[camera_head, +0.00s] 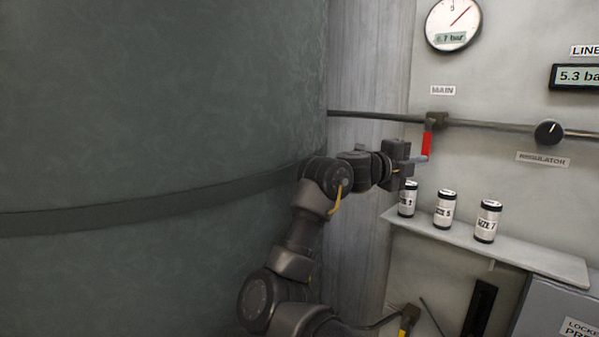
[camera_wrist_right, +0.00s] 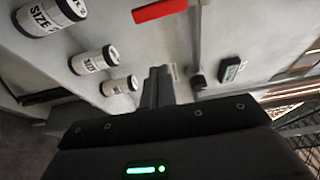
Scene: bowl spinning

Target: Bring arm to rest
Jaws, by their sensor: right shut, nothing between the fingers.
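My right arm (camera_head: 325,180) reaches up from the bottom of the head view, bent at its joints. Its gripper (camera_head: 420,158) is shut and empty in front of the wall, above the shelf with the canisters. In the head view its tips overlap the lower end of the red valve handle (camera_head: 427,145). In the right wrist view the shut fingers (camera_wrist_right: 158,85) point away from the camera, and the red handle (camera_wrist_right: 160,10) shows apart from them. My left gripper is not in view.
A shelf (camera_head: 530,257) holds three white labelled canisters (camera_head: 445,209) just below the gripper. A pipe (camera_head: 375,115) with a regulator knob (camera_head: 549,132) runs along the wall. A gauge (camera_head: 453,24) hangs above. A large green tank (camera_head: 150,110) fills the left.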

